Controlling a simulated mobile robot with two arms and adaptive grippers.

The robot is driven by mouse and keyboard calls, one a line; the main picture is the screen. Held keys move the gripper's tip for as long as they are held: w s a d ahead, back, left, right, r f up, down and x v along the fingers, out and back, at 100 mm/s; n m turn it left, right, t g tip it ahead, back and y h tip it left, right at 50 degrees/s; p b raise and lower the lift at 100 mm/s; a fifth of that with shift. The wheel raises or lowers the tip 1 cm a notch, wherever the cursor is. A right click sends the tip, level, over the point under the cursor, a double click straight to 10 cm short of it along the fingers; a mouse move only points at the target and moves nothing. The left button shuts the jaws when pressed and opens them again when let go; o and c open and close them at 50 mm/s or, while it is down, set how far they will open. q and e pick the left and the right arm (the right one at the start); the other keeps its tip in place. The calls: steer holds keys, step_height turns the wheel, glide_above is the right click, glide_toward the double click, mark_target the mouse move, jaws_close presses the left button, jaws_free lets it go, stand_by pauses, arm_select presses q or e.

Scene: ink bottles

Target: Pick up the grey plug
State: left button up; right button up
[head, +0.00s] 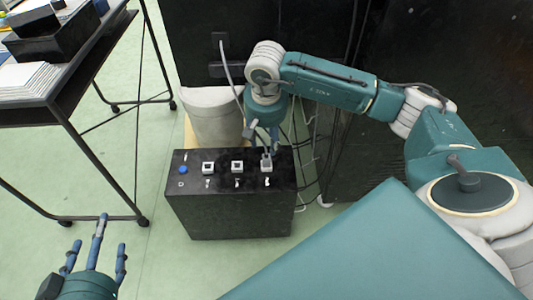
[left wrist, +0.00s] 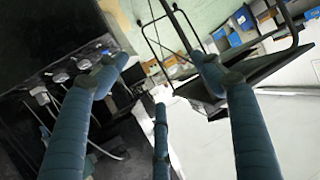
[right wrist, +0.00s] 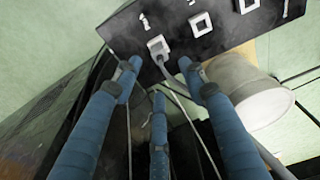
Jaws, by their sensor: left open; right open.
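The grey plug (head: 267,160) sits in the rightmost white socket on top of the black box (head: 230,215). In the right wrist view the plug (right wrist: 159,56) is near the upper middle, with a grey cable trailing from it. My right gripper (head: 263,140) points down just above the plug, partly covering it. In the right wrist view its open fingers (right wrist: 158,72) stand around the plug and cable; I cannot tell whether they touch. My left gripper (head: 97,240) is open and empty at the lower left, well away from the box; its fingers show in the left wrist view (left wrist: 157,75).
Two other white sockets (head: 208,168) and a blue button (head: 183,169) lie left of the plug on the box. A pale bin (head: 212,115) stands behind it. Dark cabinets and loose cables are behind. A wheeled table (head: 75,85) is at the left; open floor lies between.

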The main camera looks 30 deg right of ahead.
steer(key=b, duration=0.1)
glide_above(267, 156)
steer(key=a, duration=0.1)
steer(key=f, duration=0.2)
steer(key=s+f, duration=0.1)
steer(key=f, duration=0.1)
steer(key=shift+f, duration=0.3)
steer(key=f, duration=0.1)
steer(key=f+b, duration=0.1)
steer(key=f, duration=0.2)
steer(key=shift+w+d+f+b, duration=0.25)
steer(key=shift+w+d+b, duration=0.05)
steer(key=shift+w+b, duration=0.1)
steer(key=shift+f, duration=0.1)
steer(key=c, duration=1)
arm_select(q)
step_height(267, 156, up, 15)
steer(key=w+d+t+h, duration=0.2)
steer(key=t, duration=0.5)
steer(key=shift+w+d+r+t, duration=0.2)
steer(key=shift+w+d+t, duration=0.05)
steer(key=shift+d+t, duration=0.1)
arm_select(e)
steer(key=shift+c, duration=0.3)
jaws_close()
